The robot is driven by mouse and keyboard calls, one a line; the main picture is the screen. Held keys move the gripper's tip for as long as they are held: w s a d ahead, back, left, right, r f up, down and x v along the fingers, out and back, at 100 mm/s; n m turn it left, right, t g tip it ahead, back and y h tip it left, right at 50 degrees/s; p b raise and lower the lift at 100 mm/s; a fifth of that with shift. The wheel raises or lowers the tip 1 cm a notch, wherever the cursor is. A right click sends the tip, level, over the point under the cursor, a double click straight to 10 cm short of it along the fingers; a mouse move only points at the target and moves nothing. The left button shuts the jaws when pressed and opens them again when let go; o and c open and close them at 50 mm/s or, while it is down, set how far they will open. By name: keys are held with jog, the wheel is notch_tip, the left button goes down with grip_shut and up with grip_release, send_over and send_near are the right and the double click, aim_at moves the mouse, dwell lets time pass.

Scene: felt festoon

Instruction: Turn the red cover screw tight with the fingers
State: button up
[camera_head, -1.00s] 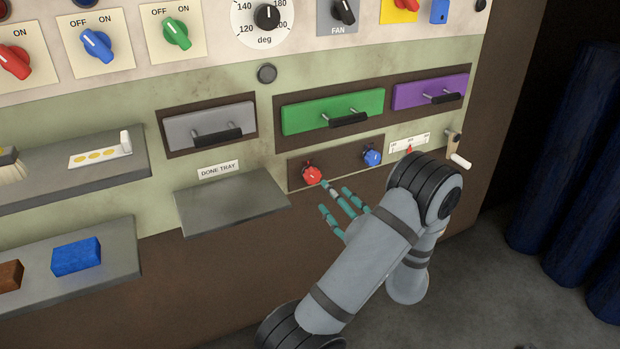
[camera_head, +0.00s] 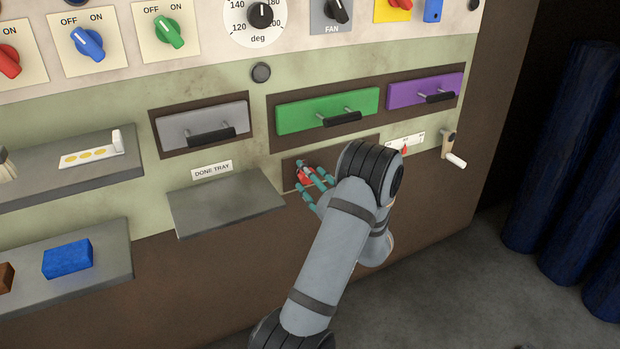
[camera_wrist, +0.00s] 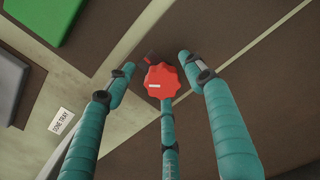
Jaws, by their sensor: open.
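The red cover screw (camera_head: 304,179) is a lobed red knob on the brown strip below the drawers, partly hidden by my fingers in the head view. In the wrist view its scalloped face (camera_wrist: 162,82) shows a small white mark and lies between the fingertips. My gripper (camera_head: 313,180) has three teal fingers. It is open around the screw: one finger is to its left, one to its right and one below in the wrist view (camera_wrist: 157,80). The side fingers look apart from it; I cannot tell whether the lower finger touches it. The blue screw is hidden behind my arm.
A grey done tray (camera_head: 225,203) juts out left of the screw. Grey (camera_head: 204,128), green (camera_head: 300,112) and purple (camera_head: 410,92) drawers with protruding handles sit above. A crank (camera_head: 452,150) sticks out at the right. The floor at the right is clear.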

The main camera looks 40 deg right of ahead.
jog(key=shift+c, duration=0.9)
jog(key=shift+d, duration=0.1)
jog(key=c, duration=0.9)
jog(key=shift+r, duration=0.1)
jog(key=shift+r+m+p, duration=0.1)
jog(key=shift+m+p, duration=0.2)
jog(key=shift+p, duration=0.1)
